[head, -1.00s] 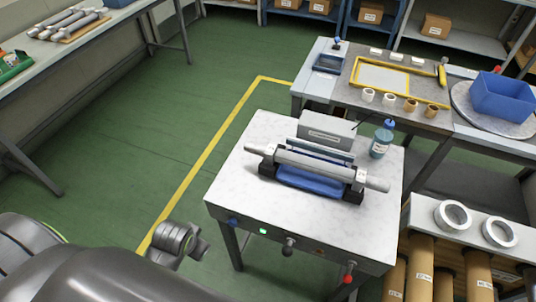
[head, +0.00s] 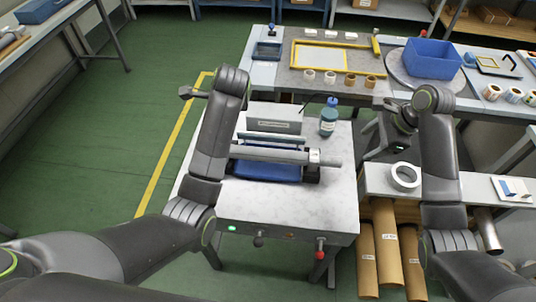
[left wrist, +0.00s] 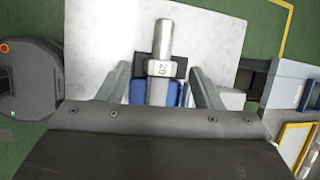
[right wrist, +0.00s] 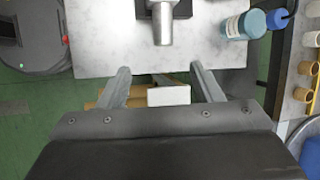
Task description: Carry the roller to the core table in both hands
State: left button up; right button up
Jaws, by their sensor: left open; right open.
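The grey roller (head: 280,155) lies in a cradle with dark end blocks and a blue part beneath, on a white marble-topped stand (head: 275,207). My left gripper (left wrist: 160,70) is open above one end of the roller (left wrist: 163,40), its fingers on either side of it and apart from it. In the head view my left arm hides that end and most of the gripper. My right gripper (head: 372,140) is open and empty, off the stand's right edge. In the right wrist view (right wrist: 160,68), the roller's other end (right wrist: 162,25) lies beyond its fingertips.
A blue-capped bottle (head: 328,118) and grey box (head: 273,125) stand behind the roller. A back table (head: 285,77) holds several small cores, a yellow frame and a blue bin (head: 432,58). A low bench (head: 378,180) with a white ring and cardboard tubes beneath stands right. Green floor is clear left.

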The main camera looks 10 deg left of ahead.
aim_at(336, 158)
pick_arm(q)
jog(key=shift+w+d+r+m, duration=0.25)
jog(key=shift+r+m, duration=0.05)
jog(key=shift+r, duration=0.2)
pick_arm(e)
jog(key=shift+w+a+r+m, duration=0.15)
jog(key=shift+w+r+m, duration=0.15)
jog(key=shift+r, duration=0.2)
pick_arm(q)
jog(key=x, duration=1.7)
jog(key=shift+a+f, duration=0.15)
jog(key=shift+a, duration=0.05)
pick_arm(e)
jog(key=x, duration=1.7)
jog(key=shift+a+f, duration=0.15)
jog(key=shift+a, duration=0.05)
pick_arm(q)
jog(key=shift+c, duration=0.5)
pick_arm(e)
jog(key=shift+c, duration=0.5)
pick_arm(q)
grip_shut()
pick_arm(e)
grip_shut()
